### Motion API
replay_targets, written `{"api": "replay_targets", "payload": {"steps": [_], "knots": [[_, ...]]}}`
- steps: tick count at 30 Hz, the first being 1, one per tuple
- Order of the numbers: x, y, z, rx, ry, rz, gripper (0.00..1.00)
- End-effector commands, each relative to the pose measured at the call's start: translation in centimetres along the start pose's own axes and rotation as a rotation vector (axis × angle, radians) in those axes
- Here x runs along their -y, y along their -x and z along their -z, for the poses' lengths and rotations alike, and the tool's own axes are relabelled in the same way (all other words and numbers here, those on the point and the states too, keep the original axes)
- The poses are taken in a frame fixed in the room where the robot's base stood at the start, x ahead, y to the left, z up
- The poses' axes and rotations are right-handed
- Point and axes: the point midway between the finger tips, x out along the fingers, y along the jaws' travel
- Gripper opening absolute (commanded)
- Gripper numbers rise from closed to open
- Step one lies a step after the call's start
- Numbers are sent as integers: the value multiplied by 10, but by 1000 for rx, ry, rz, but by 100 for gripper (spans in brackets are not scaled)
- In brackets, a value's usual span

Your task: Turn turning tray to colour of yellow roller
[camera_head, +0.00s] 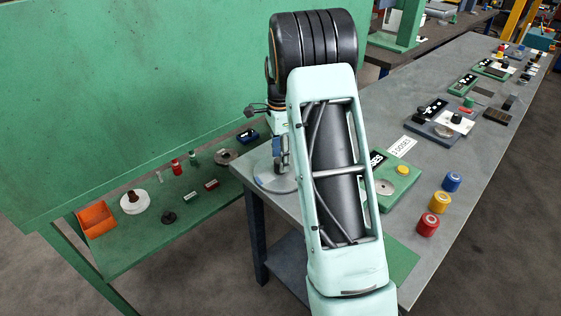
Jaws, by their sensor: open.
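A low round disc (268,184), which looks like the turning tray, lies on the grey table's left end. The yellow roller (440,202) stands upright on the table to the right of my arm, between a blue roller (452,182) and a red roller (428,225).
A green block (385,182) with a yellow knob stands right of my arm. Other small stations line the grey table (465,120) towards the back. A green bench (150,235) on the left holds an orange bin (96,219) and small parts. A green panel (120,85) rises behind it.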

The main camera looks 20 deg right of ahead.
Motion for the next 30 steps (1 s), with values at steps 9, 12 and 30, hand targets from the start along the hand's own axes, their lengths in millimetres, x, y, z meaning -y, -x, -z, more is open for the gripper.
{"api": "replay_targets", "payload": {"steps": [9,12,30], "knots": [[0,-20,1,-1,-1,0,45],[0,-20,1,-1,-2,1,45],[0,-20,0,0,-2,0,0]]}}
